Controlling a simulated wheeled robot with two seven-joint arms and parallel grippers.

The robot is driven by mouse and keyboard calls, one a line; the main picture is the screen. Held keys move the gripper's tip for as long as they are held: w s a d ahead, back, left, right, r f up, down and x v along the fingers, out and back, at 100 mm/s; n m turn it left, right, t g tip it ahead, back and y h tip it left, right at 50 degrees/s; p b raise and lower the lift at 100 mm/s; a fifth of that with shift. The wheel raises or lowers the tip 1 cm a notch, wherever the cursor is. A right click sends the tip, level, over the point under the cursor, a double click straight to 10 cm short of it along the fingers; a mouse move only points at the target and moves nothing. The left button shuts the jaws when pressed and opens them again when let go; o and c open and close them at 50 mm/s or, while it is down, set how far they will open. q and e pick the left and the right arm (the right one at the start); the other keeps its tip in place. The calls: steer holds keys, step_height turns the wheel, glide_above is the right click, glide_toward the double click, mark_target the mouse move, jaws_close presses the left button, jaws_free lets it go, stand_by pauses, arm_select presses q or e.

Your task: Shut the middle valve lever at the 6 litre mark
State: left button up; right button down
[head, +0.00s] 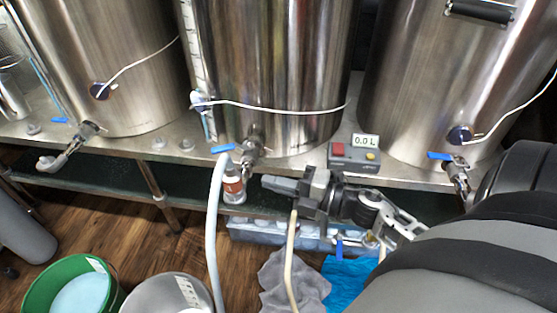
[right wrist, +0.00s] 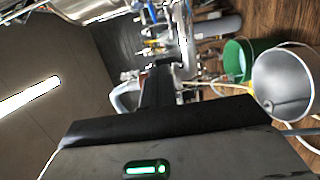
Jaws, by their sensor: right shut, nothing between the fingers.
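The middle valve (head: 250,150) sits low on the front of the middle steel kettle (head: 270,60). Its blue lever (head: 224,148) points left, about level. The meter box (head: 355,157) on the shelf, right of this valve, reads 0.0 L on its display (head: 366,141). My right gripper (head: 268,182) is shut and empty, just below and right of the middle valve, apart from the lever. Its dark fingers (right wrist: 165,68) also show in the right wrist view, where the valve area ahead is small and cluttered. My left gripper is out of view.
Blue-levered valves also sit on the left (head: 80,135) and right (head: 455,170) kettles. A green bucket (head: 40,290) and grey bucket (head: 150,295) stand on the floor. A grey cloth (head: 290,280) lies nearby.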

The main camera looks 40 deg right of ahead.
steer(key=b, duration=0.1)
steer(key=m+h+b, duration=0.1)
glide_toward(217, 152)
steer(key=shift+t, duration=0.4)
steer(key=a, duration=0.1)
steer(key=w+a, duration=0.1)
steer(key=a, duration=0.2)
steer(key=shift+w+a+f, duration=0.1)
steer(key=shift+w+f, duration=0.05)
steer(key=shift+f, duration=0.2)
steer(key=w, duration=0.1)
steer(key=w+d+b, duration=0.1)
steer(key=w, duration=0.1)
steer(key=shift+f, duration=0.15)
steer(key=shift+w+d, duration=0.1)
steer(key=shift+w, duration=0.25)
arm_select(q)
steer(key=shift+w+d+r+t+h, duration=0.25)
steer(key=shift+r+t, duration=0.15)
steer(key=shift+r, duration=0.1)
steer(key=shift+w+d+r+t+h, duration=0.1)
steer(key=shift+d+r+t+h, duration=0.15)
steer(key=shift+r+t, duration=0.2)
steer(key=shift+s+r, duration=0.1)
